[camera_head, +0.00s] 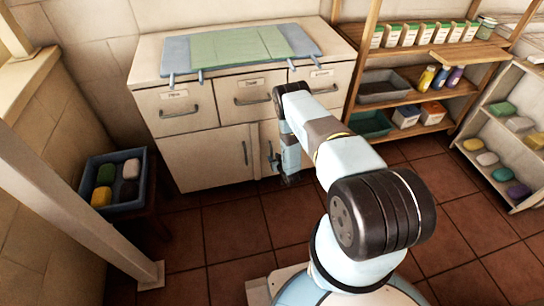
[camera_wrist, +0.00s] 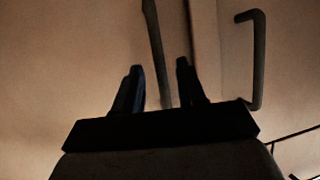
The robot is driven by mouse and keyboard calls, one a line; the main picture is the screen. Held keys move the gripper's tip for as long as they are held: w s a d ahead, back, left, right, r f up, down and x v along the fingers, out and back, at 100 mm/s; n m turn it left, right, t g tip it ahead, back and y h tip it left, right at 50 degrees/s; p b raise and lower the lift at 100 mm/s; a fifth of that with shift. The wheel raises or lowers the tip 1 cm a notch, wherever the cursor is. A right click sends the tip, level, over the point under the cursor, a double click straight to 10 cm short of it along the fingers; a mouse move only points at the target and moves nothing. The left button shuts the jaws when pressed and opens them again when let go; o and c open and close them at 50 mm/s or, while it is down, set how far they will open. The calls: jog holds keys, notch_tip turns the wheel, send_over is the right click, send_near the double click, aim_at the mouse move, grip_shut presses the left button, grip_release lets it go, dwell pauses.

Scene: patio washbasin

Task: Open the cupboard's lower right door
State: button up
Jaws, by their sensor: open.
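The white cupboard (camera_head: 205,158) stands against the back wall, with drawers above and two doors below. The lower left door has a dark vertical handle (camera_head: 244,152). The lower right door (camera_head: 265,138) looks shut and is largely hidden behind my arm. My gripper (camera_wrist: 160,78) is open in front of the doors. In the wrist view a dark upright handle bar (camera_wrist: 156,45) shows between its two fingers; by its place it is the right door's handle. The fingers are not closed on it. The other handle (camera_wrist: 260,62) and the door seam show to the right.
A bench with a blue tray of soaps (camera_head: 118,205) stands at the left by a post. Wooden shelves (camera_head: 440,55) with bottles and boxes stand close to the cupboard's right side. A white rack (camera_head: 505,150) is further right. The tiled floor before the cupboard is clear.

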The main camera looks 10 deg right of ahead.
jog(key=shift+x, duration=1.9)
grip_shut()
